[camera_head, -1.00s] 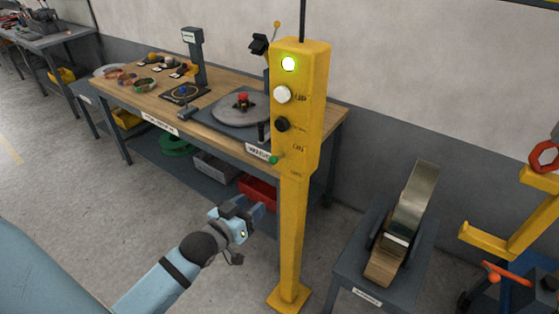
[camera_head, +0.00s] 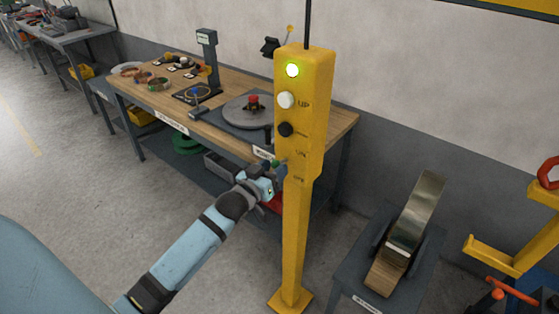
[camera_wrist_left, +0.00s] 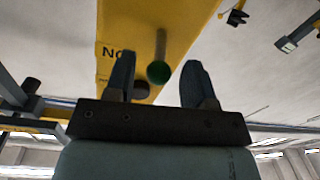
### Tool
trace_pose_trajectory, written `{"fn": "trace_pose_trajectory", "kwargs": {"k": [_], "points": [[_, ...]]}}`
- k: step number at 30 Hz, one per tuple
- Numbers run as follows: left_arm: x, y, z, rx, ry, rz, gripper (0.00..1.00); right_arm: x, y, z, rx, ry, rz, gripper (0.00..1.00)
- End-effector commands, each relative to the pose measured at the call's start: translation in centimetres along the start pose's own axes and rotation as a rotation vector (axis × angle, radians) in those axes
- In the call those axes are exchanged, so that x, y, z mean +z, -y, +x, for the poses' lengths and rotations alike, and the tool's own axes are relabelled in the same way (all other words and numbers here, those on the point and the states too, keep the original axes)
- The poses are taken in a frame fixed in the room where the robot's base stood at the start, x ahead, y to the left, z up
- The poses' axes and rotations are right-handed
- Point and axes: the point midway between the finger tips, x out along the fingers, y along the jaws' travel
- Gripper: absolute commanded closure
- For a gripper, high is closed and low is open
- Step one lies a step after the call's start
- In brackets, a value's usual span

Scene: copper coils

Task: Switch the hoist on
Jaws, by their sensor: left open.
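My left gripper (camera_head: 280,174) is at the post, close to the knob. My right gripper is out of view.
A workbench (camera_head: 340,118) with a turntable (camera_head: 247,110) and coils stands behind the post. The floor at left is clear.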

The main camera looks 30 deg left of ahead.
Motion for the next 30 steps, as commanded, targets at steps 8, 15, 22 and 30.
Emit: {"fn": "trace_pose_trajectory", "kwargs": {"k": [8,15,22,30], "points": [[0.0,0.0,3.0,0.0,0.0,0.0,0.5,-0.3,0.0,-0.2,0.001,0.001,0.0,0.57],[0.0,0.0,3.2,0.0,0.0,0.0,0.5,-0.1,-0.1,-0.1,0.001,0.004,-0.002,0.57],[0.0,0.0,3.2,0.0,0.0,0.0,0.85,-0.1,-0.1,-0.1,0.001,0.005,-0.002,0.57],[-0.3,-0.1,3.2,-0.003,0.014,0.001,0.97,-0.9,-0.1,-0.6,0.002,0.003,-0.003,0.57]]}}
